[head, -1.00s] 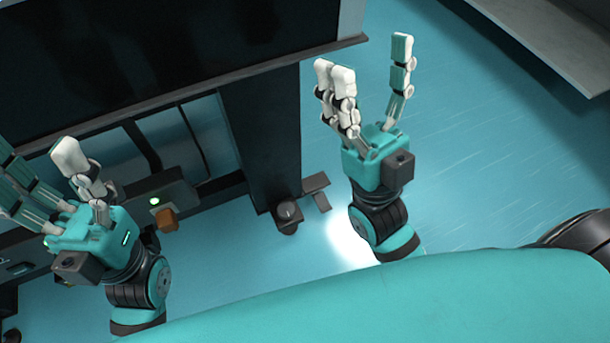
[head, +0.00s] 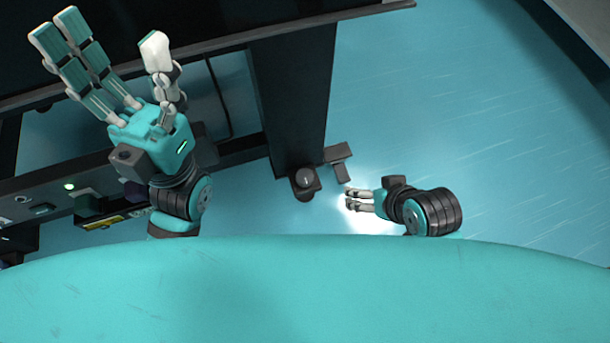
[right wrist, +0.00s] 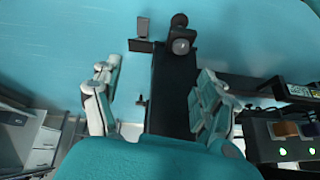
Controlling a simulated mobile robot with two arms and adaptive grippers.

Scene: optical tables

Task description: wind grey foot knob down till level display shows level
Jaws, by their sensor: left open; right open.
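The grey foot knob (head: 304,178) is at the bottom of the dark table leg (head: 292,95), close to the floor. It also shows in the right wrist view (right wrist: 180,46), beyond my fingers. My right gripper (head: 352,199) is open and empty, low down, just right of the knob and apart from it. Its fingers (right wrist: 155,92) are spread in the right wrist view. My left gripper (head: 110,50) is open and empty, raised in front of the table at the left. A dark box with a lit readout (right wrist: 303,91), apparently the level display, is at the right edge; I cannot read it.
A dark bracket (head: 338,160) sticks out beside the knob. A panel with a green light (head: 70,187) runs left of the leg. The blue floor (head: 480,130) is clear at the right.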

